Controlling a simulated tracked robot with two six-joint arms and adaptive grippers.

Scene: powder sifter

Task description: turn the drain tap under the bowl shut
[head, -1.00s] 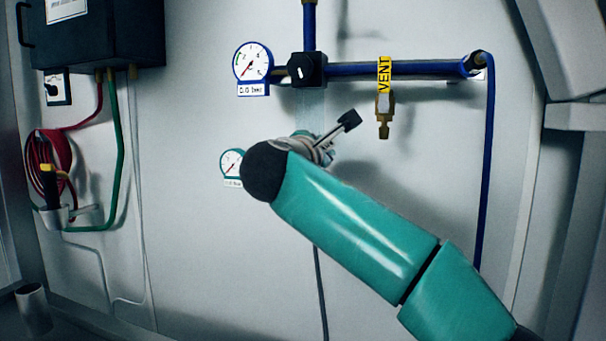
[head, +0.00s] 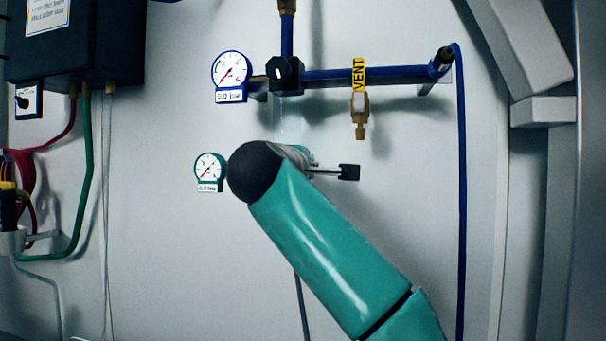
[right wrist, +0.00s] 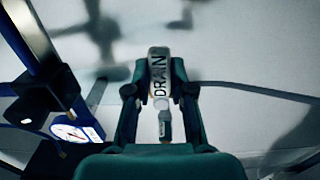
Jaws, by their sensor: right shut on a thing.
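The drain tap's white handle (right wrist: 159,88), lettered DRAIN, lies between the two fingers of my right gripper (right wrist: 160,72) in the right wrist view. The gripper is shut on it. A pale stem with a teal end shows below the handle. In the head view my right arm comes up from the lower right, and its wrist hides the tap and the gripper. No bowl can be made out. My left gripper is in neither view.
A blue pipe (head: 385,73) with a yellow VENT valve (head: 359,78) runs above my wrist. A blue-rimmed gauge (head: 231,70) and a teal-rimmed gauge (head: 209,167) are on its left. A dark box (head: 75,40) hangs upper left. The lower wall is mostly clear.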

